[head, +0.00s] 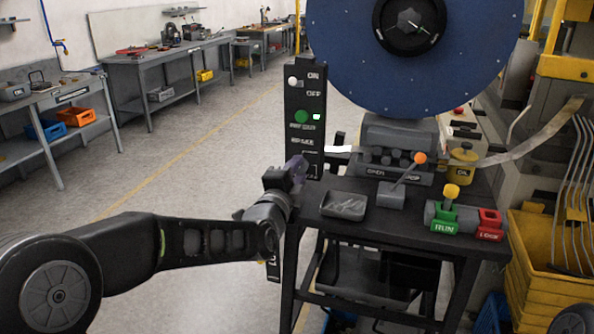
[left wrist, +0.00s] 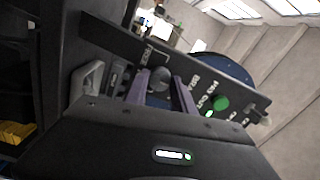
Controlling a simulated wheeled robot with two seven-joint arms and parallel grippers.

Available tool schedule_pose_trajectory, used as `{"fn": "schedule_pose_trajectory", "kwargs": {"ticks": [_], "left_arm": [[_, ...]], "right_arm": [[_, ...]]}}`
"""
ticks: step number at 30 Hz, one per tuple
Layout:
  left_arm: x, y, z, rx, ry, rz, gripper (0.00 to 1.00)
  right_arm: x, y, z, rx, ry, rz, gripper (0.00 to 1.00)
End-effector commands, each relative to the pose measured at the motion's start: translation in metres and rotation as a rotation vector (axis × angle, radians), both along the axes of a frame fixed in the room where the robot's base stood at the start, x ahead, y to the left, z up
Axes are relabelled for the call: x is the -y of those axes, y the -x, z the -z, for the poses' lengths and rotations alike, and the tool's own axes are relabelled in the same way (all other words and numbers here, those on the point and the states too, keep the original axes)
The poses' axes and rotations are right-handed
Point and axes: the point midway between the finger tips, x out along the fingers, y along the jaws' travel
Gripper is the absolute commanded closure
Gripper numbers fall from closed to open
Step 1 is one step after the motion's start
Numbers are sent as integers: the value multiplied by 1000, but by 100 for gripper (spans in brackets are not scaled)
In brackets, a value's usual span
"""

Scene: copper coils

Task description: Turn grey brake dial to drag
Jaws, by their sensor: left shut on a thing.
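The grey brake dial (left wrist: 160,79) shows in the left wrist view as a dark grey round knob on the black control panel (left wrist: 110,42). My left gripper (left wrist: 160,92) has its two purple fingers on either side of the dial and is shut on it. In the head view my left gripper (head: 298,168) is at the lower part of the upright panel (head: 292,86), below the BRAKE lettering, and hides the dial. Which mark the dial points to cannot be made out. My right gripper is not in view.
The panel also carries a white-knobbed ON/OFF switch (head: 293,81) and a green button (head: 301,117). A grey tray (head: 344,205), an orange-tipped lever (head: 420,158) and green RUN and red LOCK blocks (head: 490,224) are on the machine table. A large blue reel (head: 340,50) stands behind. The floor left is clear.

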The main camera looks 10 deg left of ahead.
Motion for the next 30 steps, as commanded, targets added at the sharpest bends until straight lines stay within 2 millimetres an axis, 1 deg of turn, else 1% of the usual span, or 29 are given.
{"fn": "schedule_pose_trajectory", "kwargs": {"ticks": [10, 11, 18, 26, 30], "left_arm": [[1, 0, 1, 0, -2, 2, 100], [1, 0, 1, 0, -2, 2, 67], [1, 0, 0, -1, -1, 1, 48], [0, 1, 0, -1, -1, 0, 48], [0, 8, 0, 1, 0, 0, 48]], "right_arm": [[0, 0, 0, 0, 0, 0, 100], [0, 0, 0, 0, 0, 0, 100], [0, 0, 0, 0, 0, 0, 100], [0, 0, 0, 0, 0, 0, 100], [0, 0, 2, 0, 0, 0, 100]]}}
